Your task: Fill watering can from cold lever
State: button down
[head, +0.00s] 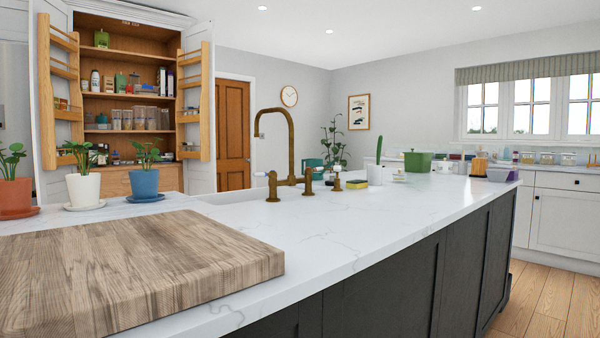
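A brass bridge tap (291,140) with a tall arched spout stands on the white island at a pale sink (225,198). A lever (272,186) with a white handle is on its left and another lever (337,179) is on its right. I cannot tell which is cold. A teal object (312,166) shows behind the tap, partly hidden; I cannot tell whether it is the watering can. No other likely watering can is clear. My gripper is not in view.
A thick wooden board (140,270) covers the near left of the island (330,240). Potted plants in orange (15,192), white (84,188) and blue (145,183) pots stand beyond it. A sponge (357,184) and white pot (376,175) sit right of the tap. The near right worktop is clear.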

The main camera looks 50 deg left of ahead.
aim_at(272, 174)
jog(key=i, duration=2.2)
jog(key=u, duration=2.6)
